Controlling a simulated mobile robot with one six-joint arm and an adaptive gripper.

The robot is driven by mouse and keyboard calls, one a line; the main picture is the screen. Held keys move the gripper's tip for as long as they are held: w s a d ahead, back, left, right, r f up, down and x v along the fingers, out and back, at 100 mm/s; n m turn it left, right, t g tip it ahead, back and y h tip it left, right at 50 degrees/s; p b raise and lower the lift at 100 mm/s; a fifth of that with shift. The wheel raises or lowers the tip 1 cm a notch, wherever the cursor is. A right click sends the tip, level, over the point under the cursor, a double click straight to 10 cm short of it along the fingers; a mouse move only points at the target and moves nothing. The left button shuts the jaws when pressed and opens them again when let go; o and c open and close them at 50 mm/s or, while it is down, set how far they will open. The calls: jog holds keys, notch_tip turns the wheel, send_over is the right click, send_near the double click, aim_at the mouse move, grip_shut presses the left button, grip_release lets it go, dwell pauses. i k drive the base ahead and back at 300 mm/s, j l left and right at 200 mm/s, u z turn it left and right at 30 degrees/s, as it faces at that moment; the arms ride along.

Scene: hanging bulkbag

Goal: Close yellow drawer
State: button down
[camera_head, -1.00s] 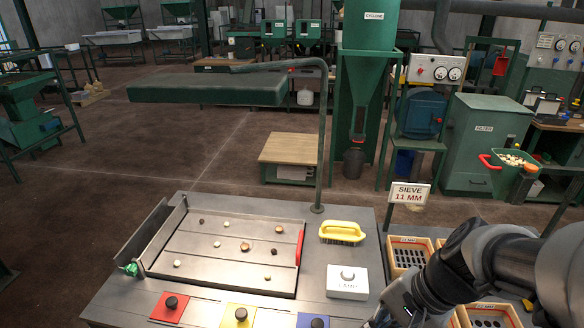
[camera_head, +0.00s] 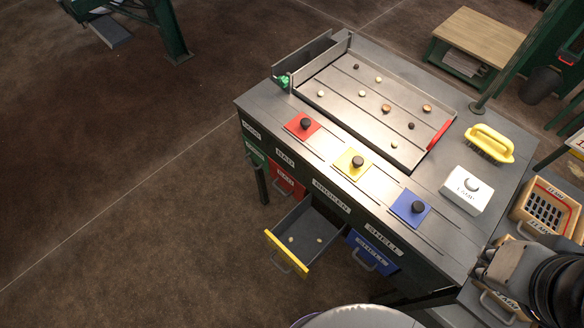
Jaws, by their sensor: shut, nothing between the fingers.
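The yellow drawer (camera_head: 287,254) is pulled out from the front of the grey sorting table (camera_head: 240,104), below the label BROKEN. Its yellow front panel has a grey handle, and a few small pale pieces lie inside. My arm shows at the lower right, and my gripper (camera_head: 484,272) is at its end, to the right of the drawer and well apart from it, near the table's right front corner. Its fingertips are hard to make out. It holds nothing that I can see.
A red drawer (camera_head: 284,180) and a blue drawer (camera_head: 372,253) flank the yellow one. On top are red, yellow and blue lids with black knobs, a tray of nuts, a yellow brush (camera_head: 490,142) and a white lamp box (camera_head: 467,190). The floor before the drawers is mostly clear.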

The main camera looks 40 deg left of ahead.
aim_at(305, 225)
jog(key=k+l+u, duration=0.15)
jog(key=u, duration=1.4)
jog(key=k+j+u, duration=0.15)
jog(key=l+u, duration=0.25)
jog(key=l, duration=0.3)
jog(key=k+l+u, duration=0.1)
jog(key=l+u, duration=0.15)
jog(key=l, duration=0.3)
